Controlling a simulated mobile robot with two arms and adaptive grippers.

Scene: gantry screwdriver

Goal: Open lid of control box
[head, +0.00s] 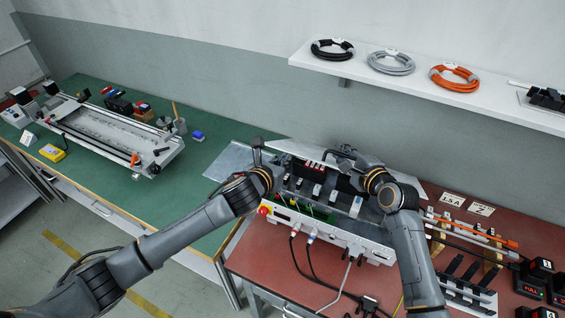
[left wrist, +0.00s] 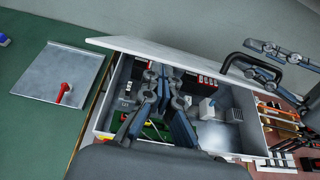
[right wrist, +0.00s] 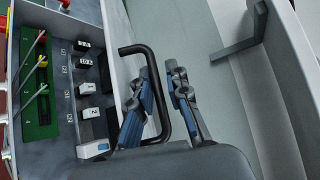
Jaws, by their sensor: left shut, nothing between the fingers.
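The control box (head: 325,228) stands on the red-brown table, its inside with switches and a green board exposed. Its pale lid (head: 300,151) is raised along the back edge; it also shows in the left wrist view (left wrist: 150,49). The lid's black U-shaped handle (right wrist: 152,85) lies between the fingers of my right gripper (right wrist: 160,68), which look apart with a gap around the bar. In the head view my right gripper (head: 345,155) is at the lid, partly hidden by its wrist. My left gripper (head: 257,150) is shut and empty near the lid's left end.
A grey metal plate (head: 232,161) lies on the green bench left of the box. Cables (head: 310,255) hang from the box front. Tools and a rack (head: 470,285) crowd the right side. A shelf (head: 430,88) with coiled cables is above.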

